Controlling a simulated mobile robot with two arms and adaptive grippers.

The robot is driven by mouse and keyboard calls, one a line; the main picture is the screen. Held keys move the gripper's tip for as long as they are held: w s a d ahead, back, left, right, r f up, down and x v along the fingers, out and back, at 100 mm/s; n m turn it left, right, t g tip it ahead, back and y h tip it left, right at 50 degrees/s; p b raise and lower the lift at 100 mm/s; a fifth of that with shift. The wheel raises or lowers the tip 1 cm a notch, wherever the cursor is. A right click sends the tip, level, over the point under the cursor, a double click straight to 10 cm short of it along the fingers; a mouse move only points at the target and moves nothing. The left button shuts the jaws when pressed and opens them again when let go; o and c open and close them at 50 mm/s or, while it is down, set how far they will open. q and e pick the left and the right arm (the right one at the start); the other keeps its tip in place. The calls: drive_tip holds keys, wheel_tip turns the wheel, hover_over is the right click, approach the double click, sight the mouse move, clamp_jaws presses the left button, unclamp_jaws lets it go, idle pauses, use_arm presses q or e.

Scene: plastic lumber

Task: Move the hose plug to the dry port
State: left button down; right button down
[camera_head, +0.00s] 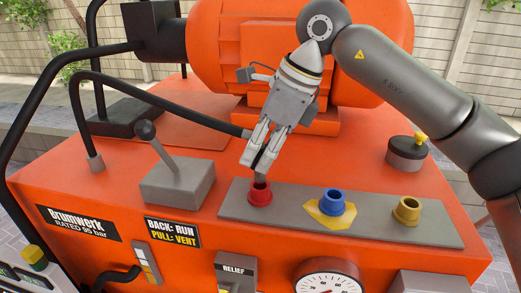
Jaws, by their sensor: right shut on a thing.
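My right gripper (260,160) points down over the red port (260,196) and is shut on the hose plug (261,181). The grey end of the plug shows below the fingers, at the mouth of the red port; I cannot tell how deep it sits. The black hose (190,113) loops from a fitting at the left to the gripper. The blue port (332,202), on a yellow patch, and the brass-yellow port (407,209) stand open to the right on the grey strip (370,229). No port is visibly labelled dry. My left gripper is out of view.
A grey box with a ball-topped lever (165,163) stands left of the ports. A grey cap with a yellow tip (408,151) stands behind the brass-yellow port. The orange motor housing (225,60) rises behind. A relief switch (236,270) and gauge (328,279) are in front.

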drive_tip(key=shift+f, duration=0.2)
idle(0.5)
drive_tip(key=shift+f+b, duration=0.75)
drive_tip(key=shift+f, duration=0.05)
drive_tip(key=shift+w+f+b, duration=0.1)
drive_tip(key=shift+f+b, duration=0.5)
drive_tip(key=shift+f, duration=0.1)
drive_tip(key=shift+f, duration=0.4)
idle(0.6)
drive_tip(key=c, duration=1.2)
unclamp_jaws()
drive_tip(key=shift+o, duration=0.2)
drive_tip(key=o, duration=0.4)
drive_tip(key=shift+r, duration=0.1)
